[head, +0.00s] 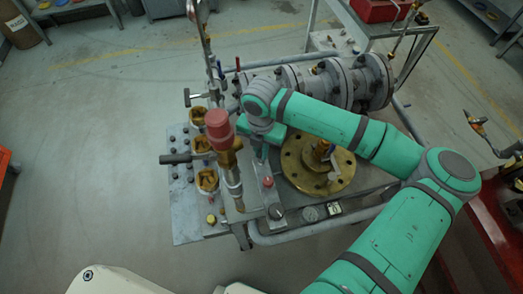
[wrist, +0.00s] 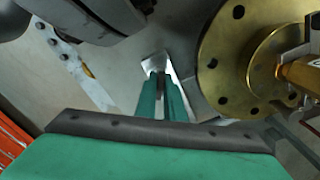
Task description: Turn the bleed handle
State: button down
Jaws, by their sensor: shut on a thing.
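My gripper (wrist: 161,80) points down beside the round brass flange (wrist: 221,60), with its two green fingers close together. It is shut on a pale metal piece, apparently the bleed handle (wrist: 153,63), whose tip shows just past the fingertips. The fingers hide much of this piece. In the head view my gripper (head: 260,160) is left of the brass flange (head: 295,182), behind a small red knob (head: 268,182). What it grips is too small to make out there.
A brass valve with a red cap (head: 217,124) and a black-grip lever (head: 178,158) stands close on the left. A grey flanged pipe (head: 355,80) runs behind. A brass fitting (wrist: 300,72) rises from the flange. Open floor (head: 90,130) lies left.

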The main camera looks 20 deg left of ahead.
jog(key=m, duration=0.4)
jog(key=shift+m, duration=0.4)
jog(key=m, duration=0.3)
jog(key=shift+w+d, duration=0.1)
jog(key=shift+m, duration=1.4)
jog(key=shift+a+m, duration=0.2)
jog(key=shift+m, duration=0.2)
jog(key=c, duration=1.9)
grip_release()
jog(key=shift+o, duration=0.2)
notch_tip(320, 180, up, 11)
